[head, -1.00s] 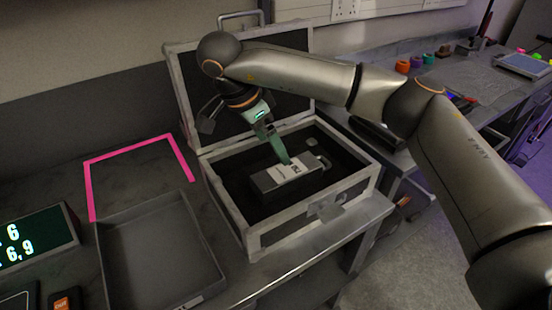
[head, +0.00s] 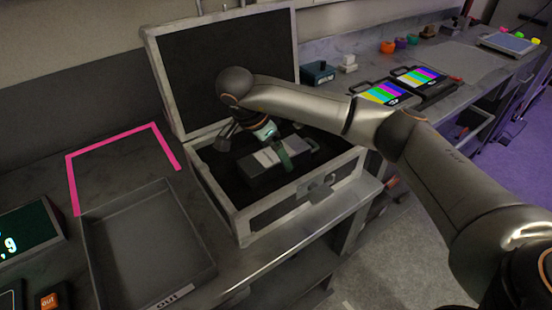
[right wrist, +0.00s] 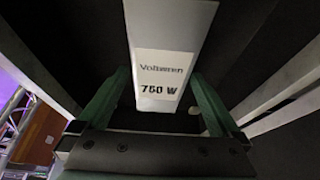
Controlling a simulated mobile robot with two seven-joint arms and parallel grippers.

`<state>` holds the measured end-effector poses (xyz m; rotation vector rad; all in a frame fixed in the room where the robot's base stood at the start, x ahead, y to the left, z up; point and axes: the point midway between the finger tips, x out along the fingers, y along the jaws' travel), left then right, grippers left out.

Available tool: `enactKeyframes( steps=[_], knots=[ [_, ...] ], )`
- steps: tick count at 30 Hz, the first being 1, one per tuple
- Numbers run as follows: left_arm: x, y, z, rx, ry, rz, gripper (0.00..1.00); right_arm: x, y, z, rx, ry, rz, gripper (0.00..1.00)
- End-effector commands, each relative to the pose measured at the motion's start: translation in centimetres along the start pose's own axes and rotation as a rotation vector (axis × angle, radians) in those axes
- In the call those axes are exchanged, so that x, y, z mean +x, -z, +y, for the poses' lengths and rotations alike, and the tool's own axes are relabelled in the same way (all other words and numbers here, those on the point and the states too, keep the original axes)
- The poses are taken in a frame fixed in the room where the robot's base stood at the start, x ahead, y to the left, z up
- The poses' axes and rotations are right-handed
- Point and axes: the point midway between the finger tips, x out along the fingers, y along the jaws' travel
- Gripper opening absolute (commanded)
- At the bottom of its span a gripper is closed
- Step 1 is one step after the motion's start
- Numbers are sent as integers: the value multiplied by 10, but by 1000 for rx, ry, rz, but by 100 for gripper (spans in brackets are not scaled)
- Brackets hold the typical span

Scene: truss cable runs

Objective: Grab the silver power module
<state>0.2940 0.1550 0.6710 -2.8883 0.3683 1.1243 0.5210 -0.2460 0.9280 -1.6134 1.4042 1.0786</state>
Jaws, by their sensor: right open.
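The silver power module (head: 262,161) lies in the dark interior of the open case (head: 290,208). In the right wrist view the module (right wrist: 168,40) carries a white label reading "750 W". My right gripper (head: 286,156) is down in the case at the module, with its green fingers open. In the right wrist view the gripper (right wrist: 157,100) has one finger on each side of the module's near end, with a gap visible on both sides. Whether the fingers reach fully down beside it I cannot tell. My left gripper is not in view.
A grey tray (head: 148,245) labelled "OUT" stands left of the case, with a pink tape outline (head: 122,153) behind it. The raised case lid (head: 225,70) stands behind my right gripper. Colour-bar screens (head: 400,85) lie on the bench to the right.

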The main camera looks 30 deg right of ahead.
Motion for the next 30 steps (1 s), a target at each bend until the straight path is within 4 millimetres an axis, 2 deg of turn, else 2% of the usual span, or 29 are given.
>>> enactKeyframes(
  steps=[3,10,30],
  knots=[
    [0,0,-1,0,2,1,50,9,0,0,0,0,-1,100],
    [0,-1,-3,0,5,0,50,10,0,0,0,1,-1,100],
    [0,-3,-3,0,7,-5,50,10,0,0,-1,1,-1,25]
  ],
)
